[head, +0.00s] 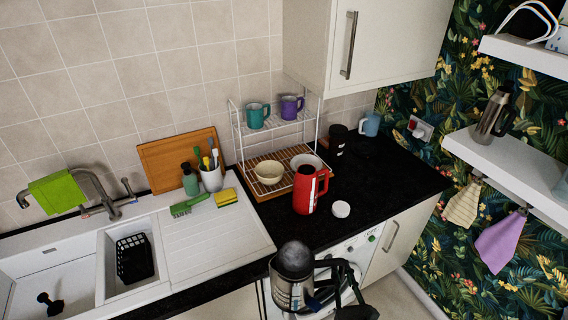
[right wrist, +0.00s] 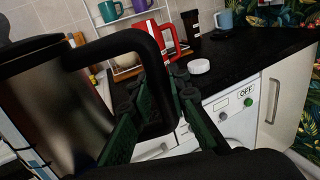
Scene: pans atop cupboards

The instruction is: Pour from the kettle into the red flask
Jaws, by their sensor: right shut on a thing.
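The steel kettle (head: 292,280) with a dark lid and black handle is held in front of the counter edge. It looks roughly upright; its spout cannot be made out. My right gripper (head: 340,277) is shut on the kettle's handle. In the right wrist view the kettle (right wrist: 60,105) fills the left side, and the gripper's green fingers (right wrist: 157,112) close around the handle. The red flask (head: 304,190) stands upright on the black counter beyond the kettle, apart from it. It also shows in the right wrist view (right wrist: 175,46), partly behind the handle. My left gripper is out of view.
A round white lid (head: 341,209) lies right of the flask. A wire rack (head: 240,140) with mugs and a bowl (head: 269,172) stands behind it. A black canister (head: 338,140) and blue mug (head: 370,124) stand farther back. The right counter (head: 400,178) is clear.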

